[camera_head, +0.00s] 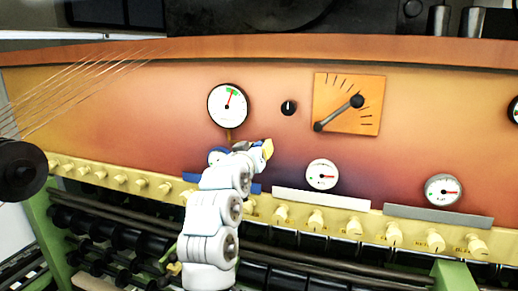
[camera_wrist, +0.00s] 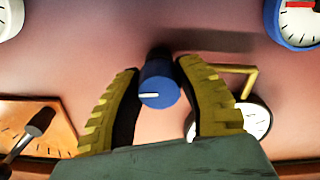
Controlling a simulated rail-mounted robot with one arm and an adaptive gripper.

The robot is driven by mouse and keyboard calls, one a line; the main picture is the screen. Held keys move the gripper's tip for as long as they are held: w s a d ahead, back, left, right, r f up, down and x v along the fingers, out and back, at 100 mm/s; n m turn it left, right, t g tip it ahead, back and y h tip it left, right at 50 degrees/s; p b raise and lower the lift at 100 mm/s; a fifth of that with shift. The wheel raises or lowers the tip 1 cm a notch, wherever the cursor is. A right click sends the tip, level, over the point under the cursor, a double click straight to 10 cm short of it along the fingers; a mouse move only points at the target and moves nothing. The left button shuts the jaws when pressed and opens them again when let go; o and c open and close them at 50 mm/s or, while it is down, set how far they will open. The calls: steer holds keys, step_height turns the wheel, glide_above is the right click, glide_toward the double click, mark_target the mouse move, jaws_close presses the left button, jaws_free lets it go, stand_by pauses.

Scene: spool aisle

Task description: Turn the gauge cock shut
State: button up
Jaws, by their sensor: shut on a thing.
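The gauge cock's blue round knob (camera_wrist: 158,92) carries a short white line that lies nearly level in the wrist view. A brass pipe (camera_wrist: 252,82) runs from behind my right-hand finger to a white dial gauge (camera_wrist: 257,121). My gripper (camera_wrist: 159,68) has its two yellow ribbed fingers shut on the knob, one on each side. In the head view my gripper (camera_head: 255,148) is at the panel, just below and right of that gauge (camera_head: 228,105). The knob is mostly hidden there by the gripper.
A blue-rimmed gauge (camera_head: 217,156) is close to the left of my gripper. A black knob (camera_head: 288,107) and an orange plate (camera_head: 347,120) with a lever are to the upper right. White gauges (camera_head: 322,174) and a row of cream knobs (camera_head: 354,226) lie lower.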

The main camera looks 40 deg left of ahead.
steer(key=n, duration=0.8)
steer(key=shift+f+n, duration=0.1)
steer(key=shift+n, duration=0.2)
steer(key=n+p, duration=0.1)
steer(key=n, duration=0.3)
steer(key=shift+a+n, duration=0.1)
steer(key=shift+n, duration=0.2)
steer(key=shift+f+n+p, duration=0.2)
steer(key=shift+n+p, duration=0.35)
steer(key=shift+n, duration=1.25)
steer(key=o, duration=1.2)
steer(key=shift+r, duration=0.1)
